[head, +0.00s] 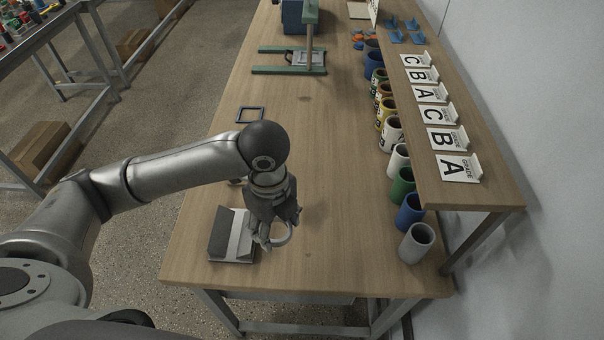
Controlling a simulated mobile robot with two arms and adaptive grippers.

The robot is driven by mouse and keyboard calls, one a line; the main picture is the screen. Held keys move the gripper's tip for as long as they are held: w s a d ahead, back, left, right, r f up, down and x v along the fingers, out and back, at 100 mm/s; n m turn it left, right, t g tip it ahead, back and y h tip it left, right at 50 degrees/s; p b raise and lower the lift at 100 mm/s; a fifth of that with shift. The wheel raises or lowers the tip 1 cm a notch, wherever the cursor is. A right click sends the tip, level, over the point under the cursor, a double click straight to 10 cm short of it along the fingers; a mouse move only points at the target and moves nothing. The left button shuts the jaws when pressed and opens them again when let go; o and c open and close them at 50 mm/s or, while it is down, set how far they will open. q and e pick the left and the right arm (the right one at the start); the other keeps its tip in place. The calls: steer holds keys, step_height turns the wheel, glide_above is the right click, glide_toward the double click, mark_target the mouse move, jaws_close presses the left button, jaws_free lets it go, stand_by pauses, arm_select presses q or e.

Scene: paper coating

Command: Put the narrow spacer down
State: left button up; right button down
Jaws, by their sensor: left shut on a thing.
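My left gripper (270,238) hangs low over the front of the wooden table, pointing down. It is shut on a pale, curved, ring-like piece (287,238), which I take for the narrow spacer. The fingers hide part of the piece. I cannot tell whether it touches the table top. My right gripper is not in view.
A dark grey block with a light strip (221,236) lies just left of my gripper. Several coloured cups (416,242) line the right side below a shelf (470,195) with letter cards. The table's middle is clear.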

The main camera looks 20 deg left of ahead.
arm_select(q)
steer(key=w+f, duration=0.2)
steer(key=w, duration=0.2)
steer(key=w+f+p, duration=0.1)
steer(key=w+f, duration=0.2)
steer(key=w, duration=0.1)
steer(key=w+f+p, duration=0.1)
steer(key=w+f, duration=0.2)
steer(key=w, duration=0.1)
steer(key=shift+w+d+f, duration=0.15)
steer(key=shift+d+f, duration=0.1)
steer(key=shift+d, duration=0.1)
steer(key=shift+w+f+p, duration=0.35)
steer(key=shift+w+f, duration=0.1)
steer(key=shift+f, duration=0.15)
step_height(320, 180, down, 2)
steer(key=shift+f, duration=0.45)
steer(key=shift+f, duration=0.15)
steer(key=o, duration=0.9)
